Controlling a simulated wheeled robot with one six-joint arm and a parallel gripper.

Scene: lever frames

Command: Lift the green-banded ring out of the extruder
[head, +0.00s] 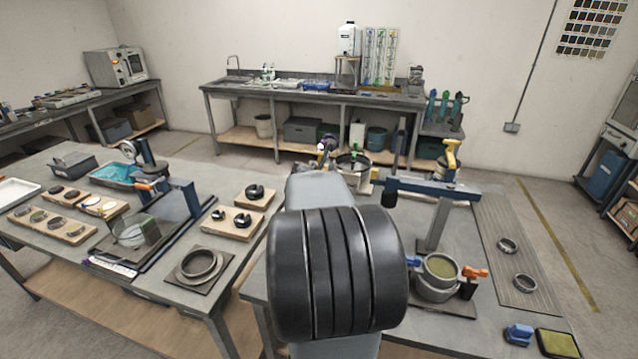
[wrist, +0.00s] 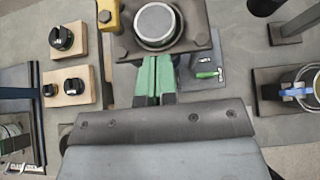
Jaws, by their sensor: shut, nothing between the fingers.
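My gripper (wrist: 157,88) shows in the wrist view with its green fingers shut together and nothing between them. Just beyond the fingertips is a round grey fixture with a pale metal rim (wrist: 155,22), on a dark plate with a yellow block (wrist: 107,14) at its left. It looks like the extruder, but I cannot be sure. I cannot make out a green band on it; the fingers overlap the near side of its plate. In the head view my dark arm covers the middle, and my fingertips are not clearly seen.
A cup clamped with blue and orange parts (head: 440,266) stands right of my arm, below a blue lever arm (head: 432,188). Wooden boards with black knobs (head: 233,222) lie to the left. A green-handled tool (wrist: 208,74) lies right of the fingers. Loose rings (head: 524,283) lie far right.

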